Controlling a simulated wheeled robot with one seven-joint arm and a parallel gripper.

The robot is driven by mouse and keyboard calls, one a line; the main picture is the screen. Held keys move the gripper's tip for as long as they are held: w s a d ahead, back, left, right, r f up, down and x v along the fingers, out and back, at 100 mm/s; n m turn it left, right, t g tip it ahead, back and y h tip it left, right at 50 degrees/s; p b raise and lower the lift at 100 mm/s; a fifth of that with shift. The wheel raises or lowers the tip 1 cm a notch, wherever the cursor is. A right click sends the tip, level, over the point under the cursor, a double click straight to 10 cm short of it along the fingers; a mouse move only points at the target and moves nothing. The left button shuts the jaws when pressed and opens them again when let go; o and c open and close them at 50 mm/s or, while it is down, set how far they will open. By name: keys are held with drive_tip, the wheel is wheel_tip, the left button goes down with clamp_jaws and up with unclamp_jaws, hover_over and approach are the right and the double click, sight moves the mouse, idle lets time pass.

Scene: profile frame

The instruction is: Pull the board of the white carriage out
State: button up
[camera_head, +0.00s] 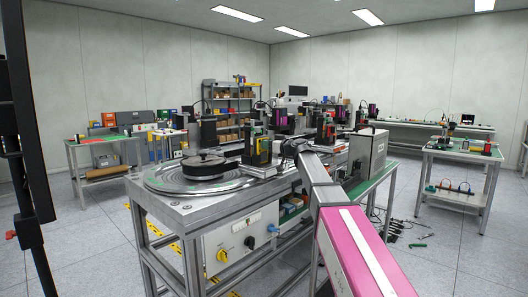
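My arm reaches in from the lower right over the metal workbench (200,204). My gripper (287,150) is at its far end, small and dark, just right of a black upright carriage (258,149) with yellow and green parts. I cannot tell whether the fingers are open or shut, or whether they touch anything. Another dark upright carriage (326,130) with red and green parts stands farther back to the right. I cannot pick out a white carriage or its board for certain; my arm covers part of the line.
A round turntable (165,181) with a black disc (203,164) fills the bench's left end. A grey box (368,152) stands right of my arm. A control panel (232,240) with knobs is below the bench top. Side tables stand left and right; cables lie on the right floor.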

clamp_jaws()
drive_tip(key=shift+r, duration=1.15)
drive_tip(key=shift+r, duration=2.4)
drive_tip(key=shift+r, duration=0.1)
